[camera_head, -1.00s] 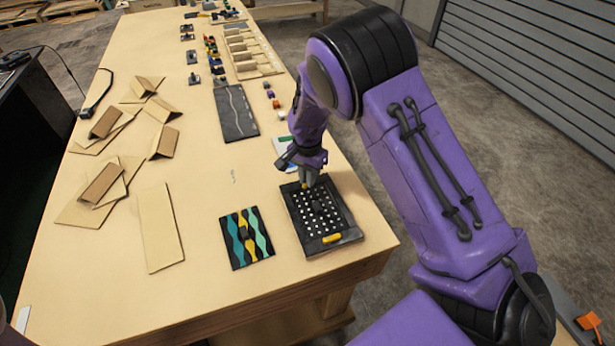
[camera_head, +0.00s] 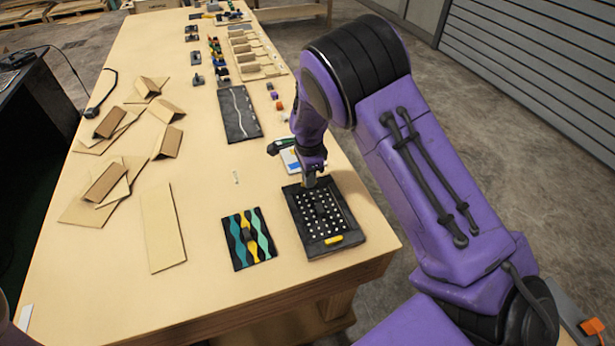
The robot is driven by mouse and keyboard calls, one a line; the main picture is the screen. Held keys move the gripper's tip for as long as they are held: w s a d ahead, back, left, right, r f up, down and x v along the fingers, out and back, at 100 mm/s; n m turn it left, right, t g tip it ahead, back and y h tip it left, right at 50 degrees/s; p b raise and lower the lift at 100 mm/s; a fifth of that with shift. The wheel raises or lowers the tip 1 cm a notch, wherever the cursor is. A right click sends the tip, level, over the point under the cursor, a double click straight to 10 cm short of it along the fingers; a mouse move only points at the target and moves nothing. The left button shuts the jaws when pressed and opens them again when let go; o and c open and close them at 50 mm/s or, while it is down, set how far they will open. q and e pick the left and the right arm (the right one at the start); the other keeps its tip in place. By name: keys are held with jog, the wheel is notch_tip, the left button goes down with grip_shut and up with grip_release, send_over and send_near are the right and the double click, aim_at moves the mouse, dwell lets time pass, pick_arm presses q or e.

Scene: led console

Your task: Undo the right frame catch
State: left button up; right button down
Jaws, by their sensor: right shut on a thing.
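The black LED console (camera_head: 341,207) lies flat near the table's right front corner, with a grid of white dots and a dark knob-like piece in its middle. A yellow catch (camera_head: 334,240) lies on its near edge. My right gripper (camera_head: 310,184) points down at the console's far edge, its fingers shut on the frame catch there. The fingers and wrist hide that catch in this view. My left gripper is out of view.
A black panel with teal and yellow wavy strips (camera_head: 235,244) lies just left of the console. A flat cardboard sheet (camera_head: 162,228) and folded cardboard pieces lie further left. A dark board (camera_head: 239,115) and small parts lie beyond. The table (camera_head: 215,200) is bare between them.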

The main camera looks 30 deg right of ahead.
dwell(0.5)
jog(key=c, duration=1.1)
grip_release()
jog(key=shift+c, duration=0.2)
jog(key=shift+d, duration=0.1)
notch_tip(320, 180, up, 10)
jog(key=b, duration=0.2)
jog(key=shift+r, duration=0.25)
jog(key=shift+f, duration=0.1)
